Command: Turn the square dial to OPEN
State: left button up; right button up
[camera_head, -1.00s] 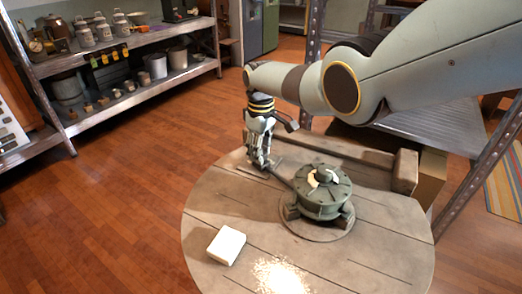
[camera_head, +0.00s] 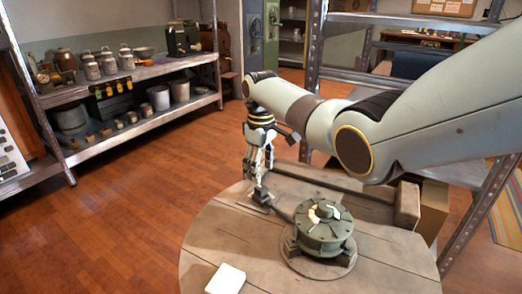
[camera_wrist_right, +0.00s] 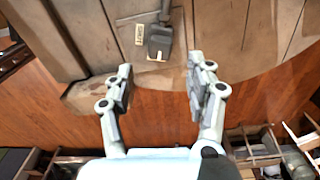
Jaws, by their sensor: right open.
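A dark square piece, which looks like the square dial (camera_head: 262,197), sits low near the far left edge of the round wooden table, at the end of a thin rod. In the right wrist view the dark square (camera_wrist_right: 158,40) has a pale mark on its near edge, and a small pale label plate (camera_wrist_right: 139,34) lies beside it. The label's writing is too small to read. My right gripper (camera_head: 258,177) hangs above the square, pointing down. In the wrist view its two fingers (camera_wrist_right: 160,72) are spread apart and empty, short of the square. My left gripper is not in view.
A green round drum (camera_head: 324,238) with a pale-marked top stands on the table (camera_head: 225,235), right of the square. A white block (camera_head: 226,279) lies at the front. A wooden beam (camera_head: 335,183) runs along the back. Metal shelves (camera_head: 150,125) stand at the left.

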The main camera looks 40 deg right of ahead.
aim_at(261, 187)
notch_tip(261, 187, up, 6)
dwell(0.7)
